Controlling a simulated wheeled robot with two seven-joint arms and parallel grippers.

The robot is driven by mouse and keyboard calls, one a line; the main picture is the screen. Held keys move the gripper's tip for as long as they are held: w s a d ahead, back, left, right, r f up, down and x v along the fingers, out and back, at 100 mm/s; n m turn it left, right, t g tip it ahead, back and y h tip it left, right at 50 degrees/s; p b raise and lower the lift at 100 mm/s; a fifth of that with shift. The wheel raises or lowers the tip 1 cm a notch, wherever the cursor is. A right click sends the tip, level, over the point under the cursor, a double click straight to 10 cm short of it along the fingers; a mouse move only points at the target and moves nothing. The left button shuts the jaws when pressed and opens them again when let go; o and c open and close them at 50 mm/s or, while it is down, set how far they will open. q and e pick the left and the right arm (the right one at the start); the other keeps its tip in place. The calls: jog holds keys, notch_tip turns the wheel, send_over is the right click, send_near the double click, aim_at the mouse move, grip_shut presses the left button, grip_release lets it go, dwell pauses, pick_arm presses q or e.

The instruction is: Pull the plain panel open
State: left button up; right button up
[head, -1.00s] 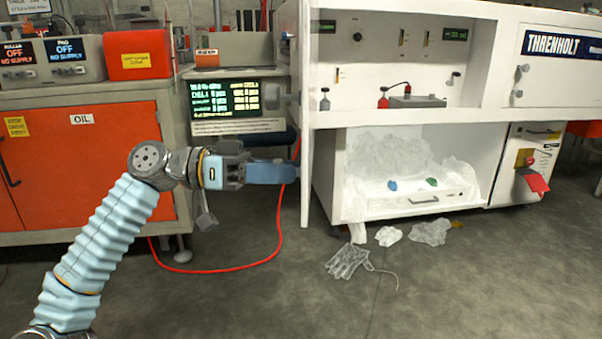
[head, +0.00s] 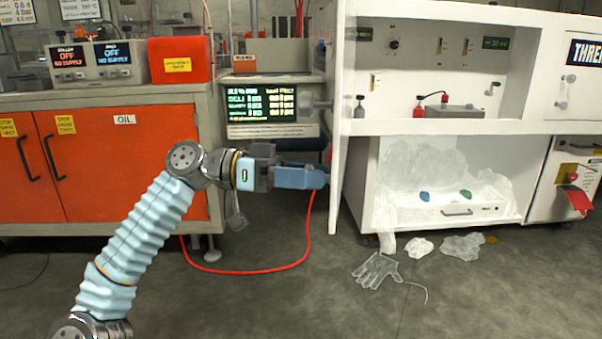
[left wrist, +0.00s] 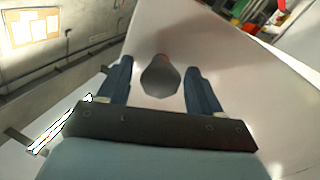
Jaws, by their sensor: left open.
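The plain panel (head: 340,140) is a white door seen nearly edge-on at the left end of the white cabinet, standing out toward me. A grey knob (head: 318,104) sticks out from its left face. My left gripper (head: 322,177) is level, with its tips close to the panel and below the knob in the head view. In the left wrist view the left gripper (left wrist: 157,85) is open, and the knob (left wrist: 160,78) shows between its two blue fingers with gaps on both sides. White panel surface (left wrist: 225,60) fills the background. My right gripper is out of view.
An orange cabinet (head: 110,175) stands left, behind my arm. A red hose (head: 265,271) loops on the floor below the gripper. A clear glove (head: 376,270) and crumpled film (head: 462,246) lie before the white cabinet.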

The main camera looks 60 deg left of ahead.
pick_arm(q)
jog(key=p+v, duration=0.2)
jog(key=v, duration=1.1)
jog(key=shift+s+a, duration=0.25)
jog(key=shift+a, duration=0.05)
jog(key=shift+d, duration=0.1)
